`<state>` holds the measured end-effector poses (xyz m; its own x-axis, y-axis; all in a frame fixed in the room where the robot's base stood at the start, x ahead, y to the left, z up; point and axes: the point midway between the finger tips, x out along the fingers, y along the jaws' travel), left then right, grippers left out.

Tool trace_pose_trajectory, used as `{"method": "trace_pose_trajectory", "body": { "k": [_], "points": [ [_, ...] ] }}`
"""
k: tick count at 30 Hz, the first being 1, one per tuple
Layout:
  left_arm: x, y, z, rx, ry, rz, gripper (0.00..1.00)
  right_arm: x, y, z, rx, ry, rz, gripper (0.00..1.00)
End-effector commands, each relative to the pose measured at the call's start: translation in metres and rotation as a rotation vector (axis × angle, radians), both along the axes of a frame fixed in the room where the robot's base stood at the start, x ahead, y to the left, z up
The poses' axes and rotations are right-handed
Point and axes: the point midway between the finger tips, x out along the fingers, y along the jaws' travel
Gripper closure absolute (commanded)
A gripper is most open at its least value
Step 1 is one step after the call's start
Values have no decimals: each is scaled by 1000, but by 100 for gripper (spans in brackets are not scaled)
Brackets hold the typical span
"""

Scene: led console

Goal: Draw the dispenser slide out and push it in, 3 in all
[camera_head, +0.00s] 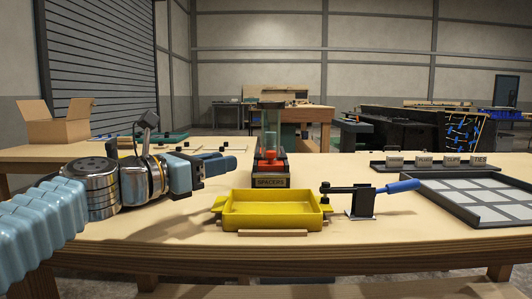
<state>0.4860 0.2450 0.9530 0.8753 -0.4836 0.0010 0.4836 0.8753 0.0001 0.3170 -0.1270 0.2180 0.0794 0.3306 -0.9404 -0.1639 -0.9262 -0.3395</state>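The dispenser (272,132) stands upright near the middle of the table, with a clear tube and a dark base. Its front label (270,181) reads SPACERS. A red slide part (270,164) shows low in the dispenser, above the label; how far it is drawn out is hard to tell. A yellow tray (273,223) sits directly in front of the dispenser. My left gripper (229,165) is left of the dispenser, apart from it, with its tips toward the right. Its finger gap is not clear from this angle. My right gripper is not in view.
A lever clamp (362,202) with a blue handle stands right of the yellow tray. A panelled grey tray (480,200) and a rack of labelled bins (435,168) are at the right. A cardboard box (58,130) is at the back left.

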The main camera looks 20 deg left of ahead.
Motion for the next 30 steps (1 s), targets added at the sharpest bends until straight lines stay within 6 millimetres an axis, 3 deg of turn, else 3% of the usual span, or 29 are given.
{"method": "trace_pose_trajectory", "body": {
  "k": [9, 15, 21, 29, 30],
  "points": [
    [63, -35, 0, -2, 2, -4, 65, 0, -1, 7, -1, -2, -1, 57],
    [94, -52, 1, -1, 3, -3, 65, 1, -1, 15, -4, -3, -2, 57],
    [107, -59, 0, 0, 0, -1, 65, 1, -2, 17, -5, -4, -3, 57],
    [108, -60, 0, 0, 0, 0, 65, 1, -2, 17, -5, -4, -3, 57],
    [108, -60, 0, 0, 0, 0, 69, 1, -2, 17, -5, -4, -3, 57]
  ]
}}
